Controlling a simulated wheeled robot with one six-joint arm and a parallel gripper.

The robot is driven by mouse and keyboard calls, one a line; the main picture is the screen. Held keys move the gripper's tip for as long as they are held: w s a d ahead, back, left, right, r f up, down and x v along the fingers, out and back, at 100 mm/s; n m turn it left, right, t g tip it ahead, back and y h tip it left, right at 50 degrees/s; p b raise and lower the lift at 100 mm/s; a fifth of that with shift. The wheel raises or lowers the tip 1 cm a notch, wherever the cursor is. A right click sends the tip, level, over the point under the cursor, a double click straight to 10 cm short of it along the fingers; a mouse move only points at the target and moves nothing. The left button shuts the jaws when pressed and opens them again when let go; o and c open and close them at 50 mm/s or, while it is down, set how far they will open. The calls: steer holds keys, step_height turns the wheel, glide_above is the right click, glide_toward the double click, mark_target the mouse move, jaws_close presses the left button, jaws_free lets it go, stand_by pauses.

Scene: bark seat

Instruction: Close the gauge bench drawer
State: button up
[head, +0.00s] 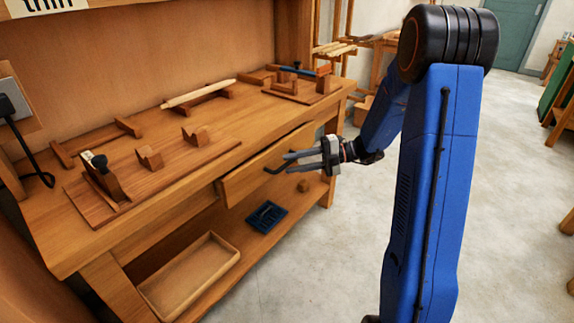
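The wooden bench (100,240) fills the left side of the head view. Its drawer (240,184) is under the right part of the top. The drawer front seems to stand a little out from the frame, but how far is hard to tell. A dark handle (272,171) sits on the front. My gripper (288,162) points left at the drawer front, close by the handle. Its two fingers are apart with a gap between them. Whether a finger touches the handle or the front cannot be told.
The bench top holds a board with notched blocks (150,158), a pale rod (198,93) and a second fixture (296,88). The lower shelf holds a shallow wooden tray (190,275), a dark blue tray (266,216) and a small block (304,186). Grey floor (520,180) is open at right.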

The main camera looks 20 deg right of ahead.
mark_target(278, 159)
steer(key=shift+w+a+f, duration=0.1)
steer(key=shift+a, duration=0.55)
steer(key=shift+w+a+f, duration=0.1)
steer(key=shift+a, duration=0.5)
jaws_close()
steer(key=shift+w+a, duration=0.55)
steer(key=shift+w, duration=0.25)
steer(key=shift+w+a, duration=0.55)
steer(key=shift+w, duration=0.25)
jaws_free()
steer(key=shift+w, duration=0.1)
steer(key=shift+r, duration=0.1)
steer(key=s+d+r, duration=0.2)
steer(key=d, duration=1.5)
steer(key=shift+s, duration=0.3)
